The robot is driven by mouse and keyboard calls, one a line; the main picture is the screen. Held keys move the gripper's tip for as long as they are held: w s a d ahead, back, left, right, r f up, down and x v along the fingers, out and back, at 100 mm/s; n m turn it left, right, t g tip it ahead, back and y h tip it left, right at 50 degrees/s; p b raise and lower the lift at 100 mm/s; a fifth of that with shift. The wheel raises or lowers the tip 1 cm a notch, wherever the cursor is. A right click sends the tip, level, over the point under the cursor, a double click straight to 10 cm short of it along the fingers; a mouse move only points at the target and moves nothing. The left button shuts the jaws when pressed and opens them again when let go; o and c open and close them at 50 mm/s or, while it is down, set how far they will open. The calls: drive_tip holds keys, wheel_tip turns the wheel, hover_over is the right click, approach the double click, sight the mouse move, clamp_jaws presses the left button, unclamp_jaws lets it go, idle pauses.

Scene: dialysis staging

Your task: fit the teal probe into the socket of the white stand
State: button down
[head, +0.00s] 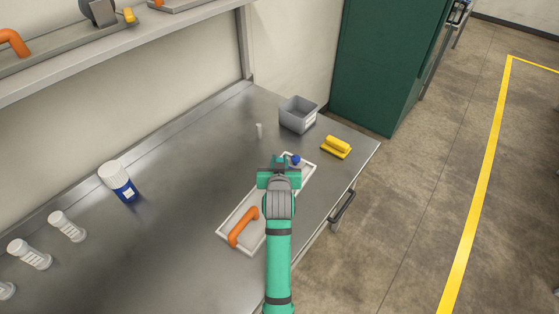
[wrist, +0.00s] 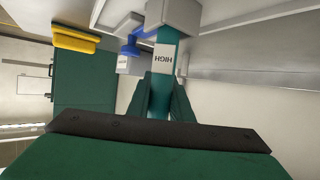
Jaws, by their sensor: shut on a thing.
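The teal probe (wrist: 162,92) carries a white label reading HIGH, which appears upside down in the wrist view. My gripper (wrist: 170,98) is shut around it. The end of the probe away from my palm meets a pale grey block (wrist: 173,14), which may be the white stand; I cannot tell whether the probe sits in a socket there. In the head view my gripper (head: 281,162) is over the far part of the white tray (head: 233,220), and my arm hides the probe and the block.
A blue knob-like thing (head: 295,159) and an orange handle (head: 243,227) are at the tray. Bottles (head: 119,182) are at left; the bench between is clear.

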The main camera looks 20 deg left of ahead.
drive_tip(key=shift+r, duration=0.1)
idle(0.3)
drive_tip(key=shift+w+f, duration=0.1)
drive_tip(key=shift+f, duration=0.2)
drive_tip(key=c, duration=1.6)
unclamp_jaws()
drive_tip(key=shift+r, duration=0.1)
drive_tip(key=shift+r, duration=0.1)
